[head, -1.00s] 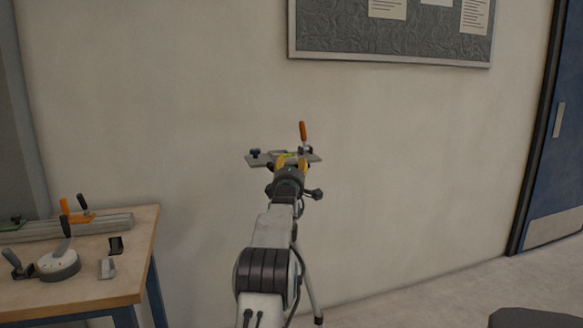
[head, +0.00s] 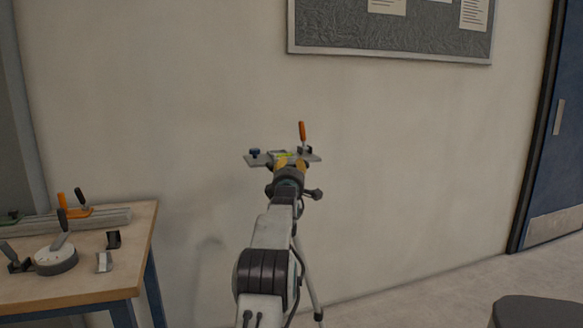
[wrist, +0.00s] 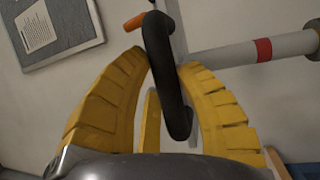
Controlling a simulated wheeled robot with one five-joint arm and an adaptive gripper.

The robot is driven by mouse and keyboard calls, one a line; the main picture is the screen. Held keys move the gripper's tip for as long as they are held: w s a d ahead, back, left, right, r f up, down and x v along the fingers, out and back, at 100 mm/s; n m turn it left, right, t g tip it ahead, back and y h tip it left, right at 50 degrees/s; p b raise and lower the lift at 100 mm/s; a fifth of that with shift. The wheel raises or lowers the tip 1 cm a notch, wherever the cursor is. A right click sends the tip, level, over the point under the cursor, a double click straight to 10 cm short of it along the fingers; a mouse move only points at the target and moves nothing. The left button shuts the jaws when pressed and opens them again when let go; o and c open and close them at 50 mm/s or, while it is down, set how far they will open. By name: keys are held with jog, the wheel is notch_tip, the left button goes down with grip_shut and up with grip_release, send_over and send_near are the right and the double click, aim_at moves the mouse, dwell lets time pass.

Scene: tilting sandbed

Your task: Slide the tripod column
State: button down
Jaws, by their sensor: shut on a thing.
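The tripod head, a grey plate (head: 259,159) with a blue knob and an upright orange-handled lever (head: 303,132), stands ahead of my arm against the wall. My gripper (head: 291,161) is at the near side of the plate. In the wrist view, the yellow fingers of my gripper (wrist: 164,66) close around a black curved handle (wrist: 157,45). A pale grey column (wrist: 236,53) with a red band runs sideways behind the handle. A tripod leg (head: 313,287) shows low beside my arm, which hides most of the tripod.
A wooden bench (head: 131,262) at the left holds a grey rail (head: 110,216), a round dial with a lever (head: 56,261) and small clamps. A notice board (head: 395,32) hangs on the wall. A blue door (head: 562,150) is at the right. A dark round top (head: 540,312) is at the lower right.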

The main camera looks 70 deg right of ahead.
notch_tip(320, 180, down, 13)
jog(key=b, duration=1)
jog(key=shift+w, duration=0.1)
jog(key=c, duration=1.1)
grip_release()
jog(key=shift+o, duration=1.3)
jog(key=shift+r, duration=0.2)
jog(key=shift+a, duration=0.15)
jog(key=v, duration=1.1)
jog(key=shift+a, duration=0.3)
